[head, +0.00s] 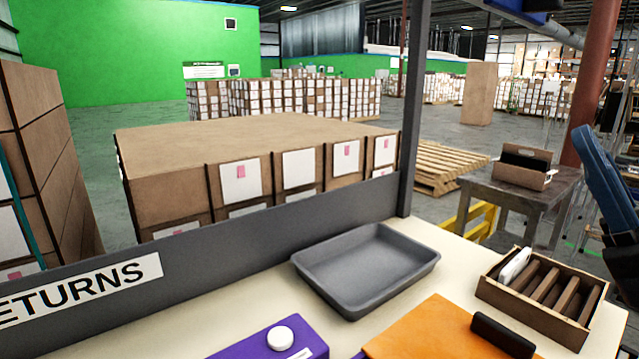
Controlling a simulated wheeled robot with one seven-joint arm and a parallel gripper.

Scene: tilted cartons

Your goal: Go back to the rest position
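A cream worktop (232,318) fills the bottom of the view. On it are an empty grey tray (366,262), a slotted brown box (538,318) with one white item (514,266) in its left end, and an orange flat piece (415,335) with a dark bar (503,335) at its right. A purple box (270,345) with a white round knob (280,338) is at the bottom edge.
A grey panel (215,262) with a RETURNS label (80,288) and a dark post (411,110) edge the worktop. Stacked cartons (260,150) stand behind it. A side table (530,188) holds an open carton (525,172).

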